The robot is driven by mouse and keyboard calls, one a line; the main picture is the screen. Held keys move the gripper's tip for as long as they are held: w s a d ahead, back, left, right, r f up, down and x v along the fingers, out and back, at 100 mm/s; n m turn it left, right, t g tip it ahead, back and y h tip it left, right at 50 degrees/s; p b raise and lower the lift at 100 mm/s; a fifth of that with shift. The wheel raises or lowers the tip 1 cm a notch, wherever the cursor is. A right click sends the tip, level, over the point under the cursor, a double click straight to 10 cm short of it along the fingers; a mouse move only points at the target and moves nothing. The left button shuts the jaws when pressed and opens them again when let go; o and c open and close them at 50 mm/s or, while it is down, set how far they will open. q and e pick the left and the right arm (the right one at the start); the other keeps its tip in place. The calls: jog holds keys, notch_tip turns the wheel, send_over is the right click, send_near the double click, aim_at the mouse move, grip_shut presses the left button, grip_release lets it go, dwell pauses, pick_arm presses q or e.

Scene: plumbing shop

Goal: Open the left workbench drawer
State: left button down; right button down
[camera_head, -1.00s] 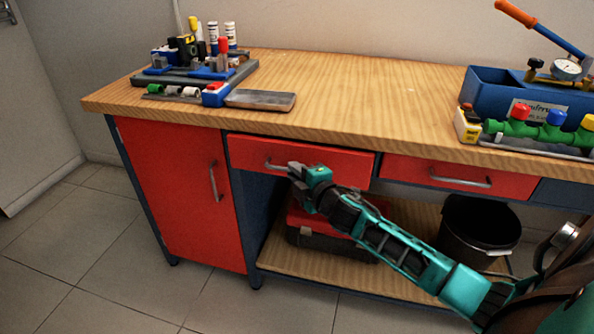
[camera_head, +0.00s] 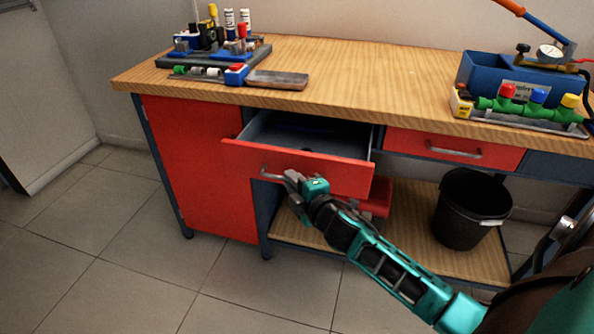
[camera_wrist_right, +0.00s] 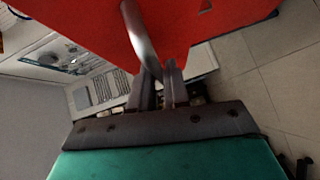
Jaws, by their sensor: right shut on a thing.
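The left workbench drawer (camera_head: 300,166) has a red front and stands partly pulled out, with its grey inside showing from above. Its metal bar handle (camera_head: 268,175) is on the front face. My right gripper (camera_head: 290,179) is shut on this handle at its right part. In the right wrist view the handle (camera_wrist_right: 138,38) runs down between the fingers of my gripper (camera_wrist_right: 158,75), against the red drawer front (camera_wrist_right: 200,22). My left gripper is not in view.
The right drawer (camera_head: 455,148) is shut. A black bucket (camera_head: 465,215) and a red toolbox (camera_head: 378,196) stand on the lower shelf. The red cabinet door (camera_head: 195,165) is left of the drawer. Floor in front is clear.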

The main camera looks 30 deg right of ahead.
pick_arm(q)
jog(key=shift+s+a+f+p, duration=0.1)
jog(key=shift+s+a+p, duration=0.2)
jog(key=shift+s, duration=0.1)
pick_arm(e)
jog(key=s+a, duration=0.4)
jog(key=a, duration=0.1)
jog(key=shift+s+a, duration=0.25)
jog(key=shift+s, duration=0.15)
jog(key=c, duration=1.2)
grip_release()
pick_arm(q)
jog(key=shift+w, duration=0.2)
